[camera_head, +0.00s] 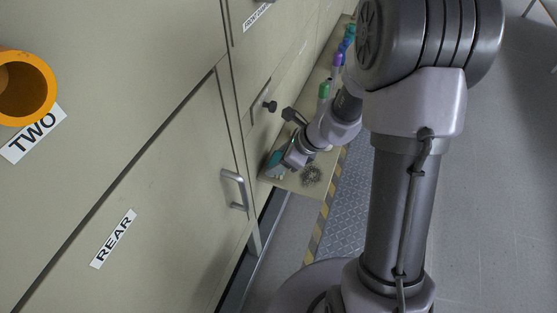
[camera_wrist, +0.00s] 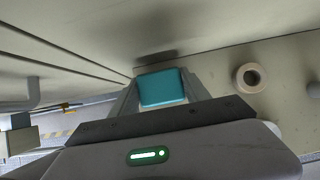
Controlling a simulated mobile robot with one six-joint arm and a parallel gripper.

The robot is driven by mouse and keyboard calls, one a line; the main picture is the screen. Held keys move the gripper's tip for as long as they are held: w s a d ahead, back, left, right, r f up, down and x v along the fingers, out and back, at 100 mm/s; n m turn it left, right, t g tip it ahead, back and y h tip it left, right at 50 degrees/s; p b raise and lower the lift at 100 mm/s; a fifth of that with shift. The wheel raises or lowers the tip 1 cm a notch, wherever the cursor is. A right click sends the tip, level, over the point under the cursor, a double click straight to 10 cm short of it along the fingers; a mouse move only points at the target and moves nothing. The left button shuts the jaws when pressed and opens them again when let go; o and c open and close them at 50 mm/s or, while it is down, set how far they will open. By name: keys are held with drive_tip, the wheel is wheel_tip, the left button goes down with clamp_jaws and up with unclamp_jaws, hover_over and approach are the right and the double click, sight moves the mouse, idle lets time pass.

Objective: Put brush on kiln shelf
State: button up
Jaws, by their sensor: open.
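My gripper (camera_head: 283,164) is low at the near end of a narrow beige ledge (camera_head: 292,181) along the furnace side. A teal block (camera_head: 273,163) is at its fingertips. In the wrist view the teal block (camera_wrist: 162,88) lies between the two spread fingers, with its lower part hidden by the gripper body; contact cannot be told. I cannot tell for sure whether the teal block or the tangle is the brush. Which surface is the kiln shelf is also unclear.
Several coloured bottles (camera_head: 324,90) stand farther along the ledge. A metal door handle (camera_head: 234,190) sticks out left of the gripper. An orange ring (camera_head: 27,88) is on the furnace near the TWO label. A pale ring (camera_wrist: 249,78) shows right of the block. Open floor (camera_head: 500,180) lies right.

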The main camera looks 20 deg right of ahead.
drive_tip(key=o, duration=1.3)
drive_tip(key=shift+f, duration=0.1)
